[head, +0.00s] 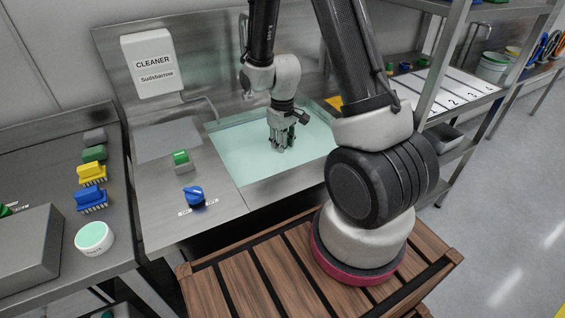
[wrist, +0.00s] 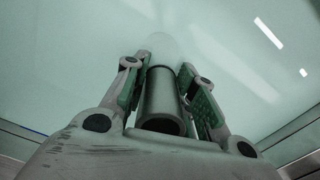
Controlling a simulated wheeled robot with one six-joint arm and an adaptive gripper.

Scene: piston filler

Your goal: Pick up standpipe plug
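The standpipe plug (wrist: 160,95) is a grey metal tube with a dark open end facing the wrist camera. Its far part fades into the pale green water of the sink. My gripper (wrist: 166,72) has one green-padded finger on each side of the tube, very close to it. I cannot tell whether both pads press on it. In the head view my gripper (head: 280,148) points down into the sink (head: 240,155), with its fingertips at the water. The plug cannot be clearly made out there.
A cleaner dispenser (head: 154,65) hangs on the wall behind. Brushes (head: 91,199) and a round tub (head: 94,237) stand on the left table. A shelf rack (head: 448,55) stands right of the sink.

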